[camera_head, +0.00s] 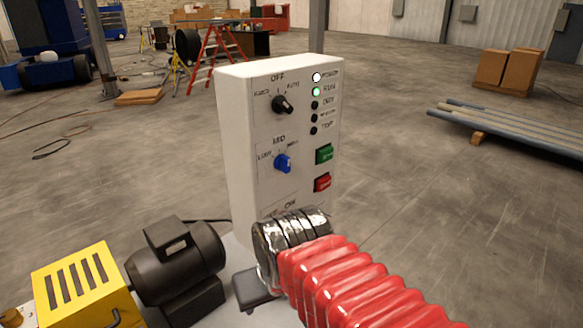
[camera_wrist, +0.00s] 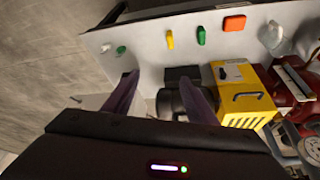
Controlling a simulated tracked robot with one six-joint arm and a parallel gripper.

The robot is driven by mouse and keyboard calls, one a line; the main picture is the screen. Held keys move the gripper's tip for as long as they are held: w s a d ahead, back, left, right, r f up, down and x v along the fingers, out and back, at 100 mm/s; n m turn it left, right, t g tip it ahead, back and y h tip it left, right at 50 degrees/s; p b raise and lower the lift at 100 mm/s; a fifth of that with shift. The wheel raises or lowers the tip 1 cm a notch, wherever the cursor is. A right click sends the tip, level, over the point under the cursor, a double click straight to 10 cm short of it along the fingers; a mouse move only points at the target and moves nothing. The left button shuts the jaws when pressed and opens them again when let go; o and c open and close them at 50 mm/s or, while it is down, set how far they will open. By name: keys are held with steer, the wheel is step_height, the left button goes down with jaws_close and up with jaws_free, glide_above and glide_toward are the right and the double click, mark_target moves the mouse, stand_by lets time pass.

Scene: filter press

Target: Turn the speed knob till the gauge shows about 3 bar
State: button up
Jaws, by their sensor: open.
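A blue knob (camera_head: 283,163) sits on the front of a white control box (camera_head: 235,130) in the head view, its labels seeming to read LOW and MID. Its pointer is roughly upright. I cannot tell for sure that it is the speed knob. A black knob (camera_head: 283,104) is above it, beside an OFF label. No gauge reading can be made out in either view. My gripper (camera_wrist: 158,80) shows in the wrist view, with two dark fingers apart and nothing seen held. It is not visible in the head view.
A green button (camera_head: 324,154) and a red button (camera_head: 322,183) are right of the blue knob. A black motor (camera_head: 178,262) and a yellow housing (camera_head: 82,288) stand lower left. A red ribbed sleeve (camera_head: 350,280) hides the box's lower part. Pipes (camera_head: 510,130) lie at right.

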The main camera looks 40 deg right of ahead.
steer(key=d+f+m+g+y, duration=0.2)
steer(key=d+f+m, duration=0.4)
steer(key=d, duration=0.4)
steer(key=m+t+y, duration=0.4)
steer(key=t+y, duration=0.4)
steer(key=t, duration=0.5)
glide_toward(290, 166)
steer(key=v, duration=0.5)
steer(key=shift+r, duration=0.2)
steer(key=shift+w, duration=0.1)
steer(key=x, duration=1.3)
steer(key=shift+w+a+f, duration=0.2)
steer(key=shift+w+a, duration=0.05)
